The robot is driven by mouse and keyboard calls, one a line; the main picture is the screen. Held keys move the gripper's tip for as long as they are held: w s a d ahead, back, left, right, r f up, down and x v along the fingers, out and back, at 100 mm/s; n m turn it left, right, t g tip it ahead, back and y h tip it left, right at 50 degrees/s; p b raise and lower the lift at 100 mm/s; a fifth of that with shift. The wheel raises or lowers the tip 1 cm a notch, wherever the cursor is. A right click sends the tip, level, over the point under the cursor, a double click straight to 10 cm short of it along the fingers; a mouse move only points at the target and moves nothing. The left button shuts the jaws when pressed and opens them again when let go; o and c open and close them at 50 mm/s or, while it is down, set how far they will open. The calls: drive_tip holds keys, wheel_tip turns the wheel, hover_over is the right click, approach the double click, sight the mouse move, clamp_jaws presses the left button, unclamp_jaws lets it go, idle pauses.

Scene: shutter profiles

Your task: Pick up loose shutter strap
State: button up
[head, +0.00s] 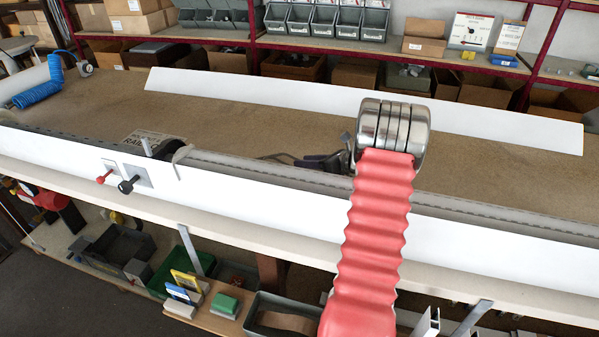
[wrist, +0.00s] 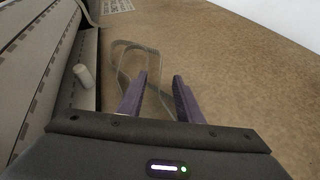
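A thin grey-green looped strap (wrist: 122,65) lies on the brown bench top in the wrist view, just beyond my gripper. My gripper (wrist: 160,85) is open, with its two purple fingers apart. The strap's loop reaches back past the left finger and into the gap between the fingers. I cannot tell whether it touches them. In the head view, my gripper (head: 325,162) is low over the bench behind the white profile, partly hidden by my arm. A dark thin shape to its left may be the strap, but it is unclear there.
A long white profile (head: 90,160) runs along the bench's front, with a grey slatted channel behind it. Another white strip (head: 250,92) lies at the back. A small pale cylinder (wrist: 84,76) is left of the strap. The brown bench top (wrist: 225,70) is clear on the right.

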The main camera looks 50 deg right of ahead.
drive_tip(key=shift+w+a+f, duration=0.1)
drive_tip(key=shift+w+f, duration=0.15)
drive_tip(key=shift+w, duration=0.35)
drive_tip(key=shift+c, duration=0.6)
clamp_jaws()
